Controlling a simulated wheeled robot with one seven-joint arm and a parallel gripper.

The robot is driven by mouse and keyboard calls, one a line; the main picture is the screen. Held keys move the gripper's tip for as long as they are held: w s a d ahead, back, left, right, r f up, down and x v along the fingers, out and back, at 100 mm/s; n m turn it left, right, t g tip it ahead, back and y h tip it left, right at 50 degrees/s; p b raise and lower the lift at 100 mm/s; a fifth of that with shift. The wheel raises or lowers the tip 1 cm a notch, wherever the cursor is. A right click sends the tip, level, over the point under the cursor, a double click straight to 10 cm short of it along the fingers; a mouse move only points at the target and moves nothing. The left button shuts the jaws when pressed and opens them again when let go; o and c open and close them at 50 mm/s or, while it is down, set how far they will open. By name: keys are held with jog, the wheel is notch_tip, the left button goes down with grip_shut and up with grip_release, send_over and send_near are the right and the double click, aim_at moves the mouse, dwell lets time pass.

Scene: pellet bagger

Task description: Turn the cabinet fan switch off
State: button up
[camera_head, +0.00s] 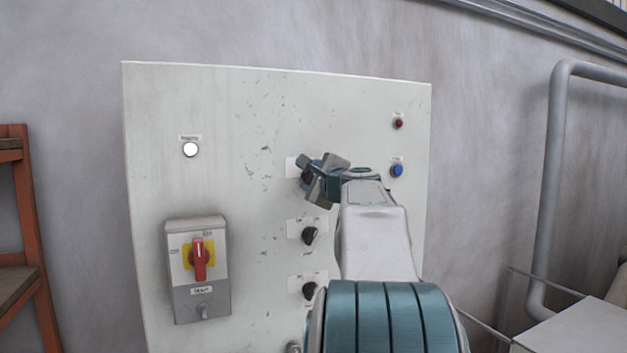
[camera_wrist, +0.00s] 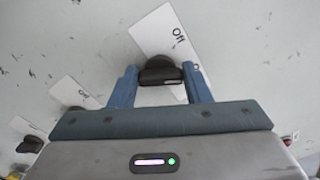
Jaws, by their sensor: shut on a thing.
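A dark rotary switch (camera_head: 305,177) sits on a white label plate high on the pale panel (camera_head: 220,110). My gripper (camera_head: 312,180) is at this switch, tilted, and hides most of it in the head view. In the wrist view the black switch knob (camera_wrist: 160,70) is between the two blue fingers of my gripper (camera_wrist: 160,84), which are shut on it. The plate (camera_wrist: 166,35) beside it reads "Off" at one end. The switch's full name and pointer position cannot be read.
Two more black rotary switches, a middle one (camera_head: 310,235) and a lower one (camera_head: 310,290), sit below. A red-handled isolator (camera_head: 198,260) and white lamp (camera_head: 190,149) are left; a red button (camera_head: 398,123) and blue button (camera_head: 397,170) are right. A grey pipe (camera_head: 552,180) stands further right.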

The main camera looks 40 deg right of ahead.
jog(key=n+b, duration=0.1)
jog(key=b, duration=0.1)
jog(key=n+b, duration=0.1)
jog(key=shift+f+n+b, duration=0.35)
jog(key=shift+f+n, duration=0.05)
jog(key=n+b, duration=0.2)
jog(key=b, duration=0.1)
jog(key=shift+f+n, duration=0.1)
jog(key=shift+n, duration=0.3)
jog(key=n+b, duration=0.2)
jog(key=n, duration=0.1)
jog(key=shift+b, duration=0.35)
jog(key=shift+n+b, duration=0.75)
jog(key=shift+n, duration=0.55)
jog(key=o, duration=1)
jog(key=shift+s, duration=0.1)
jog(key=b+v, duration=0.4)
jog(key=v, duration=0.9)
jog(key=shift+s, duration=0.35)
